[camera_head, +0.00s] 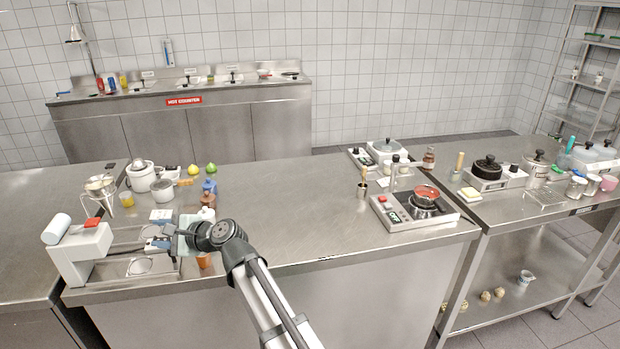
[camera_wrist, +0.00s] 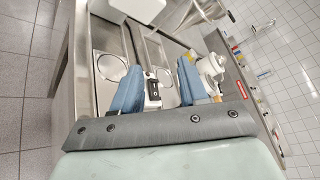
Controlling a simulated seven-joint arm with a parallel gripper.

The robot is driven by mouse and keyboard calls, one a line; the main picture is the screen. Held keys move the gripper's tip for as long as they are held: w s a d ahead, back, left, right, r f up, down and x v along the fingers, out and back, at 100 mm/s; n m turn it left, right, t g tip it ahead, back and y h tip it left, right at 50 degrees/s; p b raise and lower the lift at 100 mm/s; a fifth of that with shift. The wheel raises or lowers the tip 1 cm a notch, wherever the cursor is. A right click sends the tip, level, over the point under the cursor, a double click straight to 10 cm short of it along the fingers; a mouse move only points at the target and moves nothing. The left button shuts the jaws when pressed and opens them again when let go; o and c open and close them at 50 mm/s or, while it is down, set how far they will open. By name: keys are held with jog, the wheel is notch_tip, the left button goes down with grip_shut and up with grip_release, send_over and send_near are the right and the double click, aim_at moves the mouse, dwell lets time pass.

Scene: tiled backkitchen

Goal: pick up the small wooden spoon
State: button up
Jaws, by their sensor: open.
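I cannot clearly make out the small wooden spoon. A thin wooden handle (camera_head: 364,173) stands up from a small metal cup (camera_head: 362,190) in mid counter, and may be it. A small brown wooden-looking piece (camera_head: 186,182) lies by the white appliances; its shape is too small to tell. My gripper (camera_head: 160,243) is over the left counter, beside the white machine, far left of the cup. In the wrist view its blue fingers (camera_wrist: 158,85) are apart, with no object clearly held between them; a small black and white part shows beyond.
The white machine (camera_head: 85,250) and metal trays (camera_head: 140,266) crowd the left end. Bottles (camera_head: 209,190), a juice cup (camera_head: 126,199) and fruit stand behind my gripper. The middle counter (camera_head: 290,205) is clear.

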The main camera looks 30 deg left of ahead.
jog(key=w+d+m+t+y, duration=0.1)
jog(key=w+d+m+t, duration=0.2)
jog(key=w, duration=0.5)
jog(key=w+d+m+t, duration=0.2)
jog(key=w+d+m, duration=0.15)
jog(key=w, duration=0.55)
jog(key=m+t+h, duration=0.3)
jog(key=m+t, duration=0.9)
jog(key=m, duration=0.4)
send_near(365, 168)
jog(key=shift+f+x, duration=0.15)
jog(key=shift+x, duration=2.55)
jog(key=shift+f+x, duration=0.15)
jog(key=shift+x, duration=2.6)
jog(key=shift+d, duration=0.1)
grip_shut()
